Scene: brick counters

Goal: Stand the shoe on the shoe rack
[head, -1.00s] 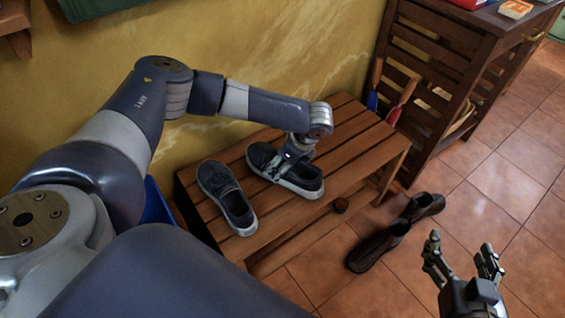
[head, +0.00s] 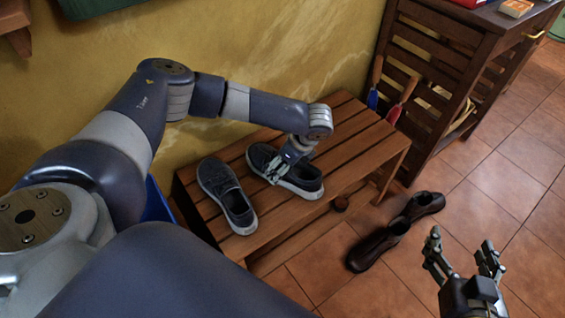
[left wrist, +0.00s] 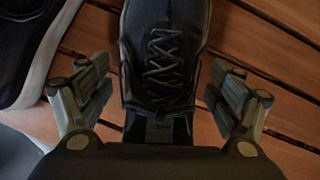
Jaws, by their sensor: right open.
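The wooden slatted shoe rack (head: 345,150) stands against the yellow wall. A dark grey shoe with a pale sole (head: 305,181) stands upright on its top, with its laces showing in the left wrist view (left wrist: 165,55). A matching shoe (head: 226,192) stands to its left on the same slats. My left gripper (head: 276,168) is over the right-hand shoe. In the left wrist view its fingers (left wrist: 165,100) are spread on either side of the shoe, with narrow gaps showing. My right gripper (head: 462,258) is open and empty above the floor at lower right.
A pair of dark brown shoes (head: 378,247) lies on the tiled floor in front of the rack. A dark wooden slatted cabinet (head: 440,75) stands right of the rack. The rack's right end is bare.

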